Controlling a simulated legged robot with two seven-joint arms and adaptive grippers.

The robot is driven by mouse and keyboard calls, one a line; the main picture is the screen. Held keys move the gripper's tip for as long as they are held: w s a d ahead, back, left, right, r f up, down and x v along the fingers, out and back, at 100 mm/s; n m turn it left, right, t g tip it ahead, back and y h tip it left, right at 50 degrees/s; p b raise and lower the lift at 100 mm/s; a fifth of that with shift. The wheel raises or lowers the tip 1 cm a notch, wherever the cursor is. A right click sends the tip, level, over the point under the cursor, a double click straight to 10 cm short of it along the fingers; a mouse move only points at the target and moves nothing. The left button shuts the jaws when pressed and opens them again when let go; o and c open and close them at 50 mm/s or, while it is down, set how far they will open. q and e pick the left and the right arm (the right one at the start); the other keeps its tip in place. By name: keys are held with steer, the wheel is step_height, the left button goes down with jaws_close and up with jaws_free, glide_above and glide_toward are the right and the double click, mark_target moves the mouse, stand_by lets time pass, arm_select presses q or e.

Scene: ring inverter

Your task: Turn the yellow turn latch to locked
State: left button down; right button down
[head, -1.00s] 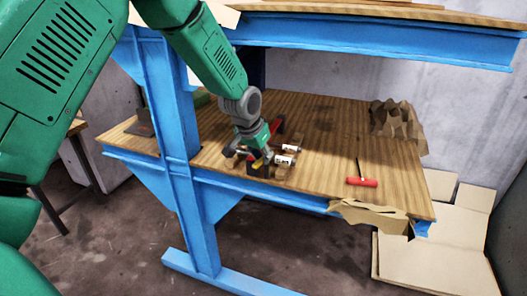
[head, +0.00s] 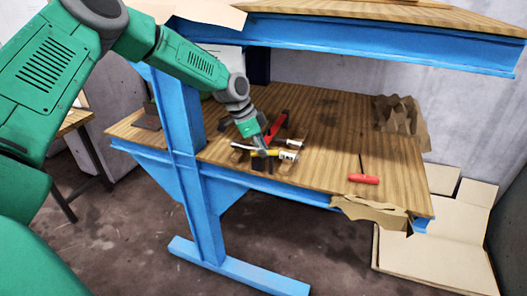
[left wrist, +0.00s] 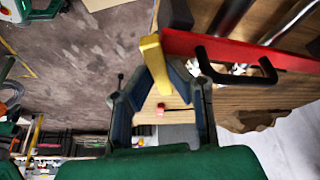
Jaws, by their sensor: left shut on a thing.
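The yellow turn latch (left wrist: 155,62) shows in the left wrist view as a yellow bar between the fingers of my left gripper (left wrist: 164,76). In the head view the yellow latch (head: 273,153) lies roughly sideways at the fingertips, on the dark fixture near the table's front edge. My left gripper (head: 260,150) reaches down to it from above and is shut on it. The fingers hide part of the latch. My right gripper is not in view.
A red bar (left wrist: 235,45) with a black handle (left wrist: 238,62) is close beside the gripper. A white cylinder (head: 288,155) is just right of the latch. A red-handled tool (head: 363,179) lies farther right on the wooden table (head: 330,150). A blue post (head: 185,130) stands to the left.

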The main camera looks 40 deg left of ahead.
arm_select(q)
steer(key=shift+w+a+m+g, duration=0.25)
steer(key=shift+m+g, duration=0.05)
steer(key=shift+m, duration=0.6)
steer(key=shift+b, duration=0.3)
steer(key=c, duration=1.5)
jaws_free()
steer(key=shift+r, duration=0.1)
steer(key=shift+c, duration=0.2)
